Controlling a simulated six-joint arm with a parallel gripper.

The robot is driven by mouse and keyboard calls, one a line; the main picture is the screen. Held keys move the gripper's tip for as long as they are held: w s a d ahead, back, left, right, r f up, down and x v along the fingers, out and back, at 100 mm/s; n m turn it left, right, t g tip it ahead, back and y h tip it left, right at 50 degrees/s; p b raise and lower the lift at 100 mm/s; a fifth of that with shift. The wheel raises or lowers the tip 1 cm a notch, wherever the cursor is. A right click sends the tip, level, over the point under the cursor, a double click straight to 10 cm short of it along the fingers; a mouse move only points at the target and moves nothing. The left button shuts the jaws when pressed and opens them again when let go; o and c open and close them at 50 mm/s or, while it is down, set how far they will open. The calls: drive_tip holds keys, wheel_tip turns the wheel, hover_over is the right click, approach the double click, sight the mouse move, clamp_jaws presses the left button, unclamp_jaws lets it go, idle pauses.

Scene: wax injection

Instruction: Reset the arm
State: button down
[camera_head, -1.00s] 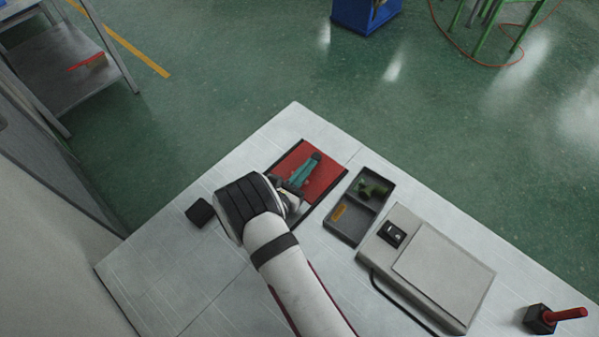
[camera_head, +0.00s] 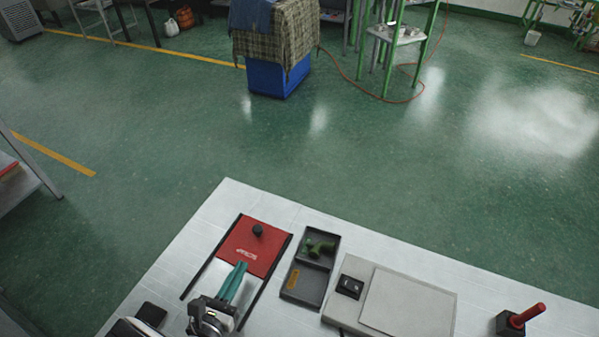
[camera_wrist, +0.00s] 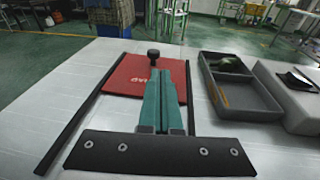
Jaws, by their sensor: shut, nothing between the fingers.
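My gripper (camera_head: 236,270) has teal fingers and sits at the lower left of the head view, over the near part of the black-railed frame. It also shows in the wrist view (camera_wrist: 163,82), its two fingers shut together with nothing between them. Beyond the fingertips lies a red plate (camera_head: 247,246) with white lettering and a black knob (camera_head: 258,230), between two black rails. The plate also shows in the wrist view (camera_wrist: 122,75), partly hidden behind the fingers. The gripper looks apart from the knob; I cannot tell its exact height.
Right of the rails is a dark two-compartment tray (camera_head: 288,294) with a green part (camera_head: 320,247) and an orange piece (camera_head: 293,279). Further right are a grey machine (camera_head: 407,305) and a red-handled tool on a black block (camera_head: 522,317). A small black block (camera_head: 151,314) is at lower left.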

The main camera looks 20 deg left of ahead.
drive_tip(key=w+d+r+m+g+h, duration=0.2)
drive_tip(key=w+d+r+m+h, duration=0.55)
drive_tip(key=d, duration=0.25)
drive_tip(key=d+r+m+g+h, duration=0.2)
drive_tip(key=d+r+m+g, duration=0.15)
drive_tip(key=d+m, duration=0.4)
drive_tip(key=d+r+m+g+h, duration=0.3)
drive_tip(key=d+m+g, duration=0.15)
drive_tip(key=d, duration=0.55)
drive_tip(key=s+d+r+m+g+y, duration=0.35)
drive_tip(key=s+d+m+g, duration=0.45)
drive_tip(key=s+d+m, duration=0.4)
drive_tip(key=s+a+r+m+t+y, duration=0.1)
drive_tip(key=s+a+m+y, duration=0.4)
drive_tip(key=m+y, duration=0.3)
drive_tip(key=m, duration=0.3)
drive_tip(key=shift+s+a+r+t+y, duration=0.15)
drive_tip(key=shift+s+a+t+y, duration=0.15)
drive_tip(key=shift+a+t+y, duration=0.1)
